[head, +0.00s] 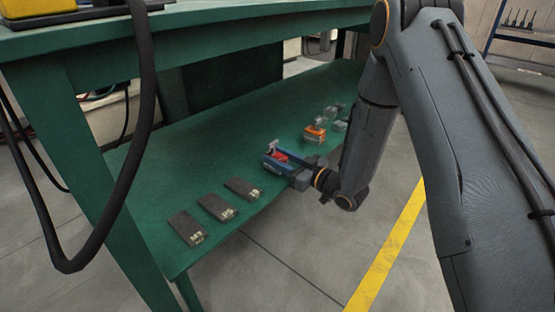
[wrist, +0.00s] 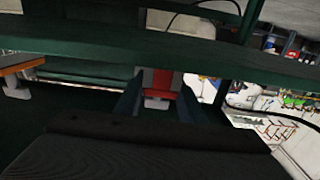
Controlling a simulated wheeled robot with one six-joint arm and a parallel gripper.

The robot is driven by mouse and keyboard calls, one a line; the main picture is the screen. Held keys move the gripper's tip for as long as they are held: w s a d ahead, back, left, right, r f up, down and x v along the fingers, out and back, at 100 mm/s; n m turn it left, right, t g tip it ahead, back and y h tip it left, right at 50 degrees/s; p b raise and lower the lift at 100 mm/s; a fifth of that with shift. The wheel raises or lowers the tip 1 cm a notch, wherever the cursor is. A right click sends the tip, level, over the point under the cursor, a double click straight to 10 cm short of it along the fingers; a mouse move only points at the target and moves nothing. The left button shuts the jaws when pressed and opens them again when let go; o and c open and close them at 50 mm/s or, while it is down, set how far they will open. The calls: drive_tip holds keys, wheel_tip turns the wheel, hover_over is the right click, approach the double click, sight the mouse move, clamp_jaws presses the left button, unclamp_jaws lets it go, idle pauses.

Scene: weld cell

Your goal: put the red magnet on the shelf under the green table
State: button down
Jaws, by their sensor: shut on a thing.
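The red magnet (head: 280,157) sits between the blue fingers of my gripper (head: 272,159), low over the shelf of the green table. My gripper is shut on it, and the fingers partly cover it. In the wrist view the red magnet (wrist: 162,82) shows upright between the two dark fingers (wrist: 158,104), with a grey part below the red. The shelf (head: 180,150) is a green board under the green table (head: 200,17). I cannot tell whether the magnet touches the shelf.
Three dark flat packs (head: 216,206) lie in a row on the near-left shelf. An orange-and-grey object (head: 315,133) and grey pieces (head: 335,113) stand behind my gripper. A black cable (head: 145,110) hangs in front of the table. The shelf's left back is clear.

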drive_tip(key=c, duration=1.2)
unclamp_jaws()
drive_tip(key=shift+o, duration=0.2)
